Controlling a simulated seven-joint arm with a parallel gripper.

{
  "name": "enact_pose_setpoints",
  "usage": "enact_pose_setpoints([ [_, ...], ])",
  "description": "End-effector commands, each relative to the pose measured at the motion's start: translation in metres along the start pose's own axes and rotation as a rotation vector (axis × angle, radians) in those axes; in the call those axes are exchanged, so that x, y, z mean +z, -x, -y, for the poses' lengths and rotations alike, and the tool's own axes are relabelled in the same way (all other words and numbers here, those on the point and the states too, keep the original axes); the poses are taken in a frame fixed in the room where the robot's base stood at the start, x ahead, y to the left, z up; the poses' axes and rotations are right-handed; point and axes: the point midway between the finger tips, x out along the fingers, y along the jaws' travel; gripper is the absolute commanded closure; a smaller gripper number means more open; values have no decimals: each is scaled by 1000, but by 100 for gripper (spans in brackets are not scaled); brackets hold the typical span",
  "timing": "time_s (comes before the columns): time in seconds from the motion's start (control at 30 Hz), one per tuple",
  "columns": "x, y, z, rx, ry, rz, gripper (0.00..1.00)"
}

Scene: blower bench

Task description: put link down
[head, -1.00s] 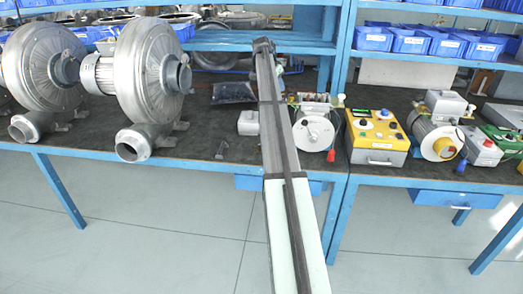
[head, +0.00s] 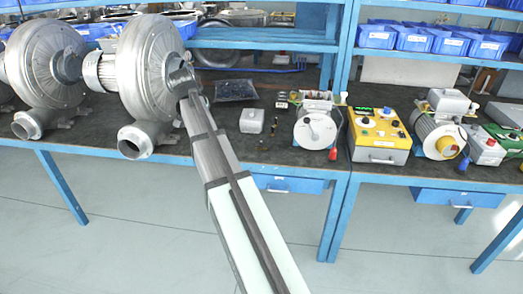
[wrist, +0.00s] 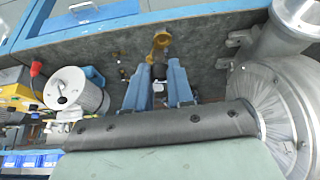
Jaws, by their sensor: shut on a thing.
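In the wrist view my gripper's two blue fingers (wrist: 158,88) are closed in around a small piece with a dark lower part and a yellow, loop-like end, which I take to be the link (wrist: 160,42). The yellow end sticks out past the fingertips, over the dark bench top (wrist: 215,75). I cannot tell whether the link touches the bench. In the head view the end of my arm is in front of the large grey blower (head: 145,70), near its side port. The fingers and the link are hidden there.
A second blower (head: 45,65) stands at the far left. Small brass-coloured parts (wrist: 122,72) lie on the bench beside the fingers. A grey box (head: 252,120), a motor with a white disc (head: 316,128) and a yellow control box (head: 378,135) stand to the right. Blue shelves (head: 265,43) rise behind.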

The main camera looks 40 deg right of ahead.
Motion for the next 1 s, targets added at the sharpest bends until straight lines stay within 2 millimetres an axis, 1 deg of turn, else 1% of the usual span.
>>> enact_pose_setpoints([
  [0.03, 18, 5, 3, -15, 27, -2, 100],
  [0.1, 32, 9, 8, -31, 57, -3, 100],
  [0.33, 73, 19, 17, -75, 144, -9, 100],
  [0.47, 94, 19, 15, -97, 186, -14, 100],
  [0.53, 102, 13, 9, -103, 202, -16, 100],
  [0.77, 85, -14, -10, -85, 169, -20, 100],
  [0.87, 73, -27, -21, -70, 140, -20, 100],
  [1.0, 51, -50, -38, -40, 81, -16, 100],
])
